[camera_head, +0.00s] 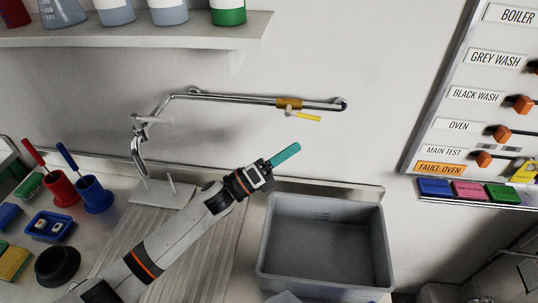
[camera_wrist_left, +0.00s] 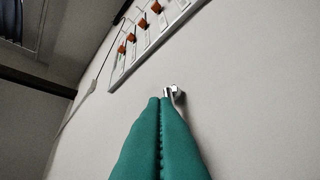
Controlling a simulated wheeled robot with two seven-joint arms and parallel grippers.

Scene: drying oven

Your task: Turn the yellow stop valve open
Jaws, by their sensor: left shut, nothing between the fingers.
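The yellow stop valve (camera_head: 290,103) sits on a metal pipe along the wall in the head view. Its yellow lever (camera_head: 309,117) hangs just below the pipe and points right, roughly along it. My left gripper (camera_head: 286,155), with teal fingers, is below the valve and appears apart from the lever. Its fingers are shut with nothing between them. In the left wrist view, the shut fingertips (camera_wrist_left: 160,100) point toward the metal pipe end (camera_wrist_left: 174,92) at the wall. The yellow lever does not show there. My right gripper is not in view.
A grey bin (camera_head: 325,240) stands below and right of my left gripper. A shelf (camera_head: 140,36) with bottles is at the upper left. A labelled switch panel (camera_head: 470,135) hangs at the right. Red and blue cups (camera_head: 62,190) stand on the left counter.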

